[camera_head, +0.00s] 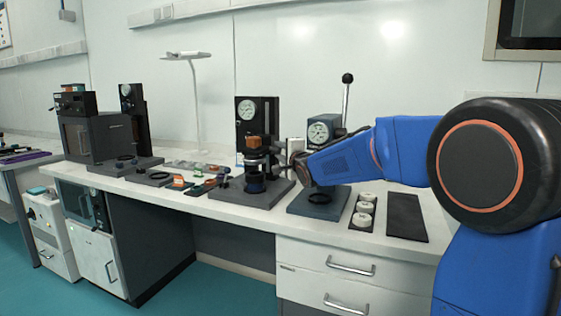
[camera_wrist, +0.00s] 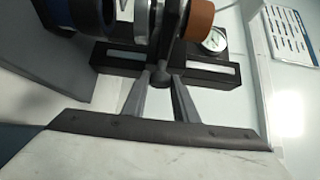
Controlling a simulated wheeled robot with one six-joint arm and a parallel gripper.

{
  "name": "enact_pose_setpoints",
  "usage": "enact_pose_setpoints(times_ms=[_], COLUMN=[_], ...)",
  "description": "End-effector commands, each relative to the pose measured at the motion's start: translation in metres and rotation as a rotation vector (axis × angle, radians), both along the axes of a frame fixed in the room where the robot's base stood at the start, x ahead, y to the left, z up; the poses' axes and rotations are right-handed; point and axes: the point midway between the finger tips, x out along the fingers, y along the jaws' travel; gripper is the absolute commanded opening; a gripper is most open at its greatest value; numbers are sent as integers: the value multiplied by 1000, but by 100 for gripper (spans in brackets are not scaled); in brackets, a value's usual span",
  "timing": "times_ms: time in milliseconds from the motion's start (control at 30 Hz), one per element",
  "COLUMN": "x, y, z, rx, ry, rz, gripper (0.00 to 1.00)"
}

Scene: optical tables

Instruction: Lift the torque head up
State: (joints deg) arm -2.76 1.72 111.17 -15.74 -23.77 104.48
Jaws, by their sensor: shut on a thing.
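The torque head (camera_head: 257,155) is a dark round assembly with an orange-brown block on top, on the tester in front of a tall black column with a dial gauge. It also shows in the wrist view (camera_wrist: 172,22) as a dark bar between pale discs and a brown cylinder. My gripper (camera_wrist: 162,78) has its two grey fingers shut on the dark rounded end of this bar. In the head view my gripper (camera_head: 291,162) reaches it from the right, with the fingertips too small to make out. A dark blue cylinder (camera_head: 255,183) stands below the head.
A second gauge stand (camera_head: 318,130) with an upright lever is close behind my arm. White discs (camera_head: 364,210) and a black mat (camera_head: 405,215) lie to the right. Small parts lie to the left.

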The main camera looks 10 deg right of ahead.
Motion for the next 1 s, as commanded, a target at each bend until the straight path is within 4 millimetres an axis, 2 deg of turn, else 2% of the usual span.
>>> enact_pose_setpoints(times_ms=[67, 267, 300, 367, 767, 1000], x=[0, 0, 0, 0, -4, -34], y=[0, 0, 0, 0, -1, -6], z=[6, 5, 5, 5, 5, 6], rx=[0, 0, 0, 0, 0, 0], ry=[0, 2, 2, 2, 1, -1], rz=[0, 0, 0, 0, -1, -1], gripper=[0, 0, 29, 43, 44, 44])
